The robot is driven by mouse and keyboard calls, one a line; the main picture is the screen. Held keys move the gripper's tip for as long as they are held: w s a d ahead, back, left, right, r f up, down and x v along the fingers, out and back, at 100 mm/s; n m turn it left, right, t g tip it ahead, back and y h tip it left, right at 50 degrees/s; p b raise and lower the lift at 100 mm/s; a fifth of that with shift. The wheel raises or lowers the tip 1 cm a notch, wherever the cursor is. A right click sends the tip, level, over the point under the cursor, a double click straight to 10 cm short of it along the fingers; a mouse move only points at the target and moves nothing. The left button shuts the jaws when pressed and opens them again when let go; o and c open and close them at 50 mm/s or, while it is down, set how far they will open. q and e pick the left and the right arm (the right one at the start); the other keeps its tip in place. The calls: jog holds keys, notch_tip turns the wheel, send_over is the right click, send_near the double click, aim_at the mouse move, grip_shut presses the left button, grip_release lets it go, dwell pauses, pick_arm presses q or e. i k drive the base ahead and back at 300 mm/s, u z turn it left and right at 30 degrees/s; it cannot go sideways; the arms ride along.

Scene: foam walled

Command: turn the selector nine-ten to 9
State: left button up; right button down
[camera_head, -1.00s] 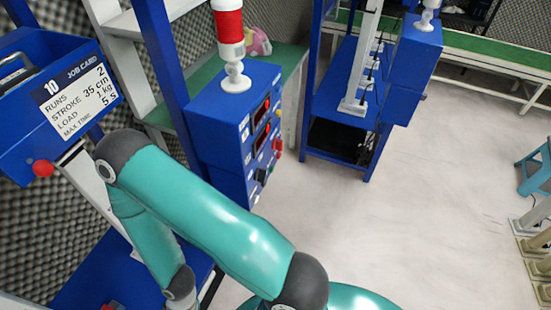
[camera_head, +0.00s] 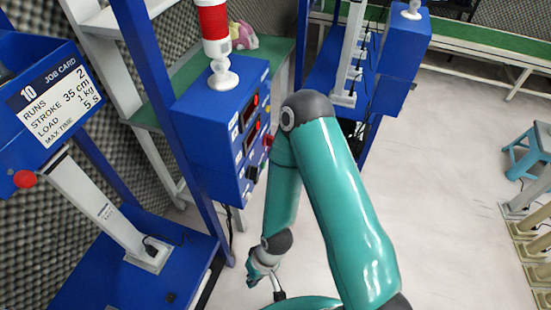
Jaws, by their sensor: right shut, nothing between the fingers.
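The blue control box (camera_head: 205,125) stands left of centre, with its panel facing right at a steep angle. Red-lit displays (camera_head: 251,105) and small labelled controls show on the panel. A dark knob-like control (camera_head: 252,173) sits low on it. The labels are too small to read, so I cannot tell which control is the selector nine-ten or where it points. My right gripper (camera_head: 279,290) is small at the bottom centre, below the panel and apart from it, shut and empty. My right arm hides the panel's far edge. My left gripper is not in view.
A job card (camera_head: 55,92) marked 10 is on the blue box at left. A red knob (camera_head: 26,179) is below it. A red and white lamp (camera_head: 215,35) stands on the control box. Another blue rig (camera_head: 395,60) stands behind. Floor at right is clear up to a blue stool (camera_head: 530,150).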

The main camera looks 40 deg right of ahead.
aim_at(253, 171)
jog(key=u, duration=0.55)
jog(key=i, duration=0.1)
jog(key=z, duration=1.2)
jog(key=k, duration=0.9)
jog(key=z, duration=0.2)
jog(key=i, duration=0.9)
jog(key=u, duration=0.2)
jog(key=k, duration=0.8)
jog(key=z, duration=0.2)
jog(key=i, duration=0.7)
jog(key=u, duration=0.05)
